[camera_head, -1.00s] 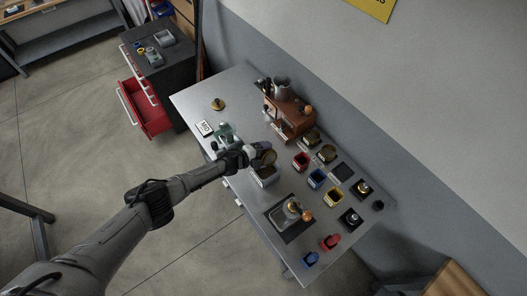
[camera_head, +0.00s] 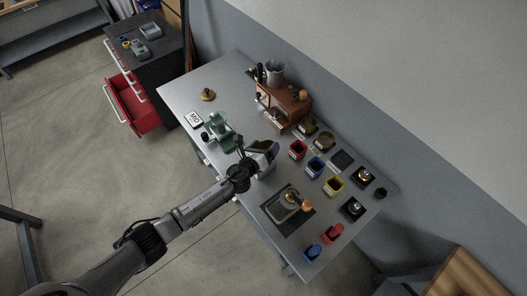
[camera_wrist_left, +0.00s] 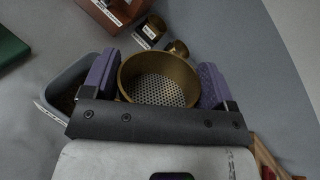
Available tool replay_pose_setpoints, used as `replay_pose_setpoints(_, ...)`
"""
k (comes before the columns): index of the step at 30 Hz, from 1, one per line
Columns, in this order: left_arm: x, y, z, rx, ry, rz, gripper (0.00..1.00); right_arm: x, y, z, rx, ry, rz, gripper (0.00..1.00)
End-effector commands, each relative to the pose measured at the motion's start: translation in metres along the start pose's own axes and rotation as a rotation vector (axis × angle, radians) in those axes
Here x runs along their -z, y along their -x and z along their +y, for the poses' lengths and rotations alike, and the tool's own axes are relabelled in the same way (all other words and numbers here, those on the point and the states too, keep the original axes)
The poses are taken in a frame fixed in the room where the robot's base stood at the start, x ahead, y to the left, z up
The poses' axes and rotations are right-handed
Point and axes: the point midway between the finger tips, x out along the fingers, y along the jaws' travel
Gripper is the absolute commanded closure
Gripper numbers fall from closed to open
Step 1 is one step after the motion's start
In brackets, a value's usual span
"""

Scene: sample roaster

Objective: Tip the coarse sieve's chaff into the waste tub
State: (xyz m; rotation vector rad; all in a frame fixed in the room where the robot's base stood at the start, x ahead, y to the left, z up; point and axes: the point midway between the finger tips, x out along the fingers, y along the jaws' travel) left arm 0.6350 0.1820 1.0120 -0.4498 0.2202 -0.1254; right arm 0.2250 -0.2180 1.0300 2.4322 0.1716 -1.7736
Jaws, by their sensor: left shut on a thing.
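My left gripper (camera_head: 266,150) is shut on a brass sieve, its purple fingers on either side of the rim. In the left wrist view the sieve (camera_wrist_left: 160,80) shows its round wall and perforated bottom between the fingertips (camera_wrist_left: 159,85); I see no chaff on the visible mesh. In the head view the gripper mostly hides the sieve. A grey tub (camera_wrist_left: 52,92) lies beside and below the sieve, at the left of the wrist view, with something brown inside. In the head view the tub (camera_head: 266,172) is partly hidden under the gripper. My right gripper is not in view.
Red (camera_head: 298,150), blue (camera_head: 316,167) and yellow (camera_head: 334,186) cups stand right of the gripper.

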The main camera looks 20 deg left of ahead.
Motion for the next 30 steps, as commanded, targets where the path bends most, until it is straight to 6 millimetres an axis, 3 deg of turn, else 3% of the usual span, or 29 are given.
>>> replay_pose_setpoints(1,0.008,-0.002,0.004,0.001,-0.046,-0.019,0.49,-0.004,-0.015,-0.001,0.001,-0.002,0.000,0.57)
replay_pose_setpoints(3,0.009,-0.002,0.004,0.001,-0.110,-0.046,0.49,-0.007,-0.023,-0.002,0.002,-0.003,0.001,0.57)
replay_pose_setpoints(12,0.013,-0.002,0.004,0.002,-0.339,-0.141,0.49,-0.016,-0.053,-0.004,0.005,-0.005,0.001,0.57)
replay_pose_setpoints(30,0.011,-0.001,0.003,0.001,-0.464,-0.192,0.49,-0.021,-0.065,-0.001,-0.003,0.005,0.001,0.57)
